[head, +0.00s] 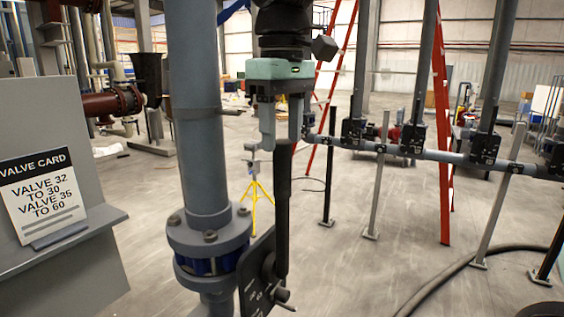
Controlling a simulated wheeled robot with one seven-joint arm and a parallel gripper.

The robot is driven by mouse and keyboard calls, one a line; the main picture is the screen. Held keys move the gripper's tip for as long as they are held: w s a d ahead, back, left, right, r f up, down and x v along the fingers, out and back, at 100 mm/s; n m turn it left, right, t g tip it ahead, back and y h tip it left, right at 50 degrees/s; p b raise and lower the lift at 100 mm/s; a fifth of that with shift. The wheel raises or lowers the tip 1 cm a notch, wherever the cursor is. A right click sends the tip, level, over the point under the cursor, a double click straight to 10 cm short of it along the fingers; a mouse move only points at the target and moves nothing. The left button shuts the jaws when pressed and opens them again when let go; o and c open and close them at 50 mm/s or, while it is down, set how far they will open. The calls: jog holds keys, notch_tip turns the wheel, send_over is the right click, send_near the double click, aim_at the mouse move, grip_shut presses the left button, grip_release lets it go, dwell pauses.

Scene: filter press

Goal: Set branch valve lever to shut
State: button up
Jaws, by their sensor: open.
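The branch valve lever (283,215) is a long black handle standing nearly upright. Its lower end meets a pivot beside a dark plate with markings (256,280), which are too small to read. The plate sits just right of the blue-banded flange on the thick grey pipe. My gripper (281,138) hangs straight down over the lever, with a green body and two grey fingers. It is open, with the fingertips on either side of the lever's top end. I cannot tell whether either finger touches the lever.
The thick grey pipe (197,110) stands close left of my gripper. A valve card (42,195) reads "Valve 32 to 30, valve 35 to 60". A horizontal pipe with black valves (411,138) and a red ladder (441,120) are at right. A hose (450,275) crosses the floor.

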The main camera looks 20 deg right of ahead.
aim_at(282, 166)
jog(key=shift+f+p, duration=0.45)
jog(key=shift+f, duration=2.7)
